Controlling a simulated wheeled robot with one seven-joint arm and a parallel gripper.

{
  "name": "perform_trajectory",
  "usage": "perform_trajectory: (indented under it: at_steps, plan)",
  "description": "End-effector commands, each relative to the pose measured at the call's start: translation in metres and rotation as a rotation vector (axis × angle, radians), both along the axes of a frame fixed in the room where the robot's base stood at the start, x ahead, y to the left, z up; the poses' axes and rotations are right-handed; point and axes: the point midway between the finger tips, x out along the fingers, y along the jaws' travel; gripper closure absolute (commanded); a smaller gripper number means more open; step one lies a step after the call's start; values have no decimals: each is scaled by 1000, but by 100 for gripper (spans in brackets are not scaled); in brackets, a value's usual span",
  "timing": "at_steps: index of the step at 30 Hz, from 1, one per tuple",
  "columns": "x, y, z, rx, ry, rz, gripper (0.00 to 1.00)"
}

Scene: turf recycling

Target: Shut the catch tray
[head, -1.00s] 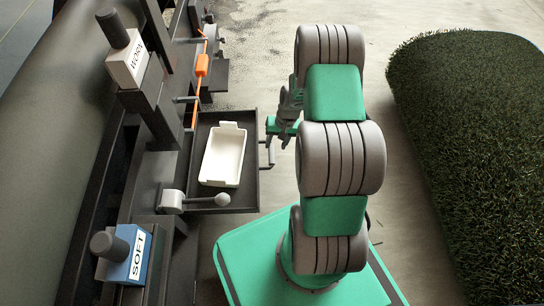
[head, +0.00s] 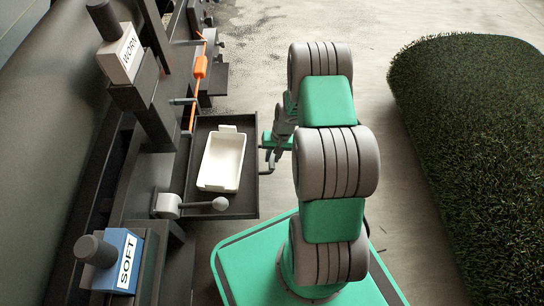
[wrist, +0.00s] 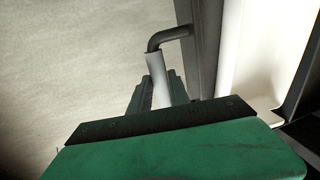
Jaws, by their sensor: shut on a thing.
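The catch tray (head: 248,197) is a dark, shallow drawer standing out from the machine's side in the head view. A white tub (head: 221,160) lies in it. The tray's handle (head: 267,163) is on its right side; in the wrist view it is a bent dark bar with a pale grip (wrist: 154,66). My gripper (head: 272,145) is at the handle, partly hidden by my arm in the head view. In the wrist view my gripper (wrist: 160,92) is shut on the pale grip, with its green fingers on either side.
A lever with a round grey knob (head: 220,203) reaches over the tray's near end. The machine also carries an orange part (head: 201,66), a white WORN block (head: 122,53) and a blue SOFT block (head: 119,261). A turf roll (head: 470,130) lies at right. Concrete floor lies between.

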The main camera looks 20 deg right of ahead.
Motion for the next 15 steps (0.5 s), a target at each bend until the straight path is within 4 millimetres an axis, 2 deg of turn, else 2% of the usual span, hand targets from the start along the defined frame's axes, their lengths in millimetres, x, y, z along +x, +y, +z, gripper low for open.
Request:
perform_trajectory:
  at_steps: [6, 15]
  plan:
    - [0, 0, 0, 1, 0, 0, 100]
    - [0, 0, 0, 1, -1, 1, 100]
